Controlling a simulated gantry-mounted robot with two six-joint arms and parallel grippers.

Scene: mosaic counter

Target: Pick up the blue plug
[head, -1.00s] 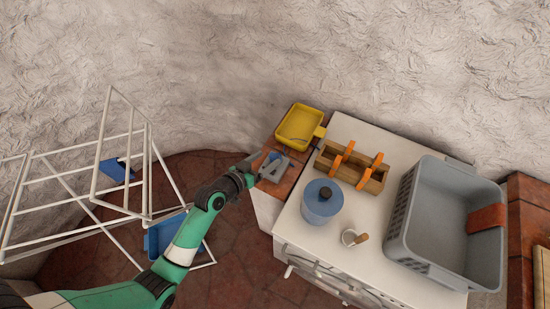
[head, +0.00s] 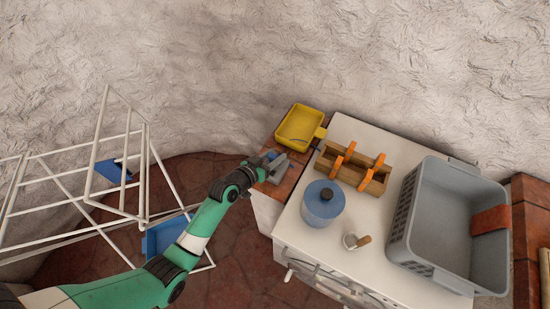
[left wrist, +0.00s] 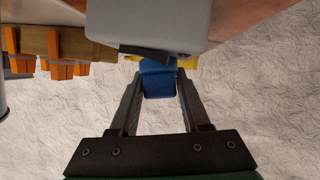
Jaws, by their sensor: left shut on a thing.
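The blue plug (left wrist: 158,82) is between the two fingertips of my left gripper (left wrist: 157,90) in the left wrist view, and the fingers are shut on it. Its far end lies against or just behind a grey rounded body (left wrist: 150,22) with a dark edge; I cannot tell whether they are joined. In the head view my left gripper (head: 274,171) is over the brick-coloured counter left of the white stove, and a small patch of blue shows beside the fingers. My right gripper is not in view.
A yellow tray (head: 300,126) lies behind the gripper. A white rack (head: 122,214) stands left.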

